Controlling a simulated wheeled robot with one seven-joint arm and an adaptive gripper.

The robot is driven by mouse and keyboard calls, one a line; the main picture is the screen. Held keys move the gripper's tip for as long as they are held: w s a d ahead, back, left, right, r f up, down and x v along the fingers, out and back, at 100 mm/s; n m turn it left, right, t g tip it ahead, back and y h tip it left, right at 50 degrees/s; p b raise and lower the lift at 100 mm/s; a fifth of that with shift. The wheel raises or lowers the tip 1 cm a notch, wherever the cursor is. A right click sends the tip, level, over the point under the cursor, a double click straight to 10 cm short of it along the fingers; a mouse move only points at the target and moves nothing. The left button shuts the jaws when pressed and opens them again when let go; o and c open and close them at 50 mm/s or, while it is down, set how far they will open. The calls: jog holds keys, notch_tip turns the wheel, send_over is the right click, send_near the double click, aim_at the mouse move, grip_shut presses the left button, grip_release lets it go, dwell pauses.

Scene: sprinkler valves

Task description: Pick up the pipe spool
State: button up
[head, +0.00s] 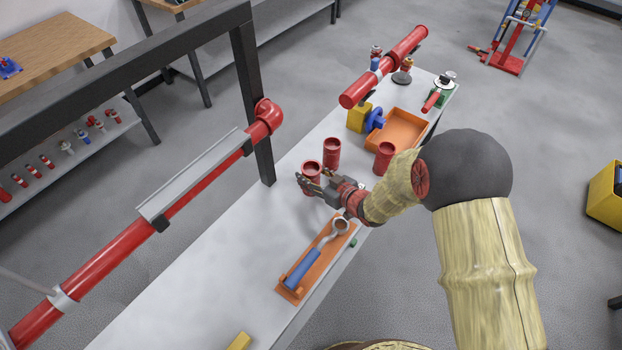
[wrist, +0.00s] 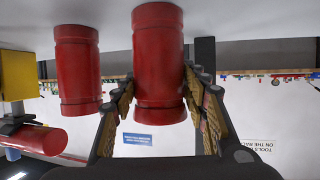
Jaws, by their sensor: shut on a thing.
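Three red pipe spools are at the middle of the workbench (head: 215,250). The nearest spool (head: 312,167) has my gripper (head: 310,188) shut on its sides; it also shows between the fingers in the wrist view (wrist: 158,60). It looks upright, and the fingers hide part of it. I cannot tell whether it touches the bench. A second spool (head: 332,153) stands just behind it and shows to its left in the wrist view (wrist: 78,70). The third spool (head: 384,157) stands to the right, near my forearm.
An orange tray (head: 318,265) with a blue-handled wrench (head: 303,268) lies in front of my gripper. Behind the spools are a yellow block with a blue part (head: 358,117), an orange bin (head: 400,125) and a long red pipe (head: 385,65). A dark frame post (head: 253,100) rises at left.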

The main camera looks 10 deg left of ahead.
aim_at(313, 169)
jog(key=c, duration=0.6)
jog(key=shift+r, duration=0.1)
grip_shut()
jog(key=shift+w+r, duration=0.1)
jog(key=shift+r, duration=0.35)
notch_tip(313, 169, up, 2)
jog(key=shift+r+p, duration=0.15)
jog(key=shift+p, duration=0.4)
jog(key=s+d+r+p, duration=0.2)
jog(key=d+r, duration=0.3)
jog(key=d, duration=0.1)
jog(key=s+d+r+p, duration=0.2)
jog(key=d+r, duration=0.2)
jog(key=d, duration=0.3)
jog(key=shift+s+d+r+p, duration=0.15)
jog(key=shift+s+r+p, duration=0.1)
jog(key=shift+r+p, duration=0.1)
